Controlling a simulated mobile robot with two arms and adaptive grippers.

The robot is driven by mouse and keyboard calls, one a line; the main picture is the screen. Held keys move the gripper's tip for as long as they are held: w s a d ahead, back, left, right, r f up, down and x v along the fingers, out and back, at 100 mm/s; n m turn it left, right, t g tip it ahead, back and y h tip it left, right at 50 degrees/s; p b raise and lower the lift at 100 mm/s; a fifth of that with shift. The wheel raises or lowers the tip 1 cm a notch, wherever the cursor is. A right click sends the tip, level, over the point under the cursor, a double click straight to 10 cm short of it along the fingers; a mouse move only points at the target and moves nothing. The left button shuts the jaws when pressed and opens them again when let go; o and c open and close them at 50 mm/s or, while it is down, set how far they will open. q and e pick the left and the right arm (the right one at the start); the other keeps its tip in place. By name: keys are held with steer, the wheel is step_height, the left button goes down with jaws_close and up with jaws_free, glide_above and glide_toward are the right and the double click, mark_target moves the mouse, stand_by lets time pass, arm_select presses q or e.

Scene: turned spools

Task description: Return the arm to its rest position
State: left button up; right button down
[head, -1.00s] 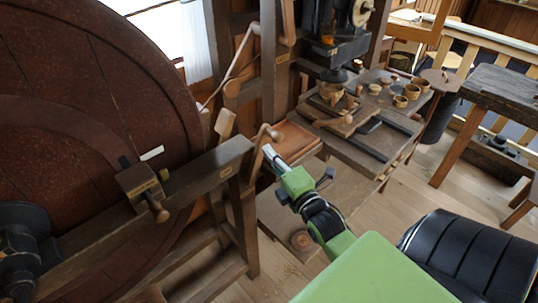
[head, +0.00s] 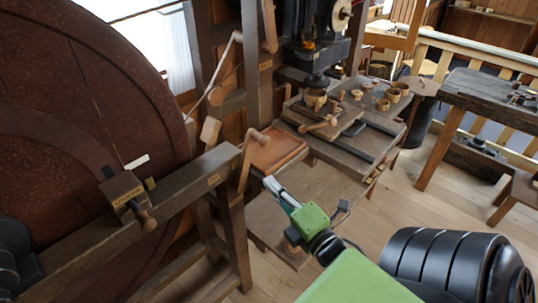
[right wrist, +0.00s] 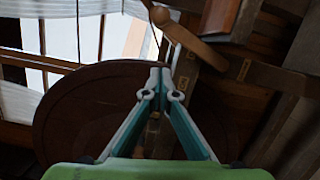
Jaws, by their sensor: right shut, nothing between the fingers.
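My right gripper (head: 275,187) is in the lower middle of the head view, at the end of my green and black arm. It is shut and empty. It is beside the wooden frame of the big wheel, in front of the reddish-brown tray (head: 279,154), and apart from both as far as I can tell. In the right wrist view the two fingers (right wrist: 160,82) meet at their tips, with the dark wheel (right wrist: 75,105) behind them. My left gripper is not clearly in view.
A large brown wheel (head: 75,110) and its wooden frame (head: 180,190) fill the left. A crank handle (head: 251,150) stands close to my gripper. A workbench with several small turned cups (head: 393,95) is behind. A dark table (head: 500,92) stands at right. Floor (head: 395,200) is open between.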

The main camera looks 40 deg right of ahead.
stand_by(0.5)
steer(key=s+a+f+m+g+y, duration=0.1)
steer(key=s+a+f+m+g, duration=0.15)
steer(key=f, duration=1.05)
steer(key=s+a+f+m+g, duration=0.2)
steer(key=f+m+g, duration=0.1)
steer(key=f, duration=1)
steer(key=s+a+f+m+g+y, duration=0.1)
steer(key=s+a+f+m+g, duration=0.15)
steer(key=f, duration=1.05)
steer(key=s+a+f+m+g, duration=0.2)
steer(key=s+f, duration=0.3)
steer(key=f, duration=0.2)
steer(key=s+a+f+m+g, duration=0.2)
steer(key=s+f+g, duration=0.1)
steer(key=s+f, duration=0.4)
steer(key=s+f+m+g, duration=0.1)
steer(key=s+f+g, duration=0.1)
steer(key=s+f, duration=0.2)
steer(key=s+a+f+m+g, duration=0.1)
steer(key=s+f, duration=0.3)
steer(key=s, duration=0.7)
steer(key=shift+a+f+m+g+y, duration=0.3)
steer(key=shift+f+m+g+y, duration=0.1)
steer(key=shift+m+g, duration=0.25)
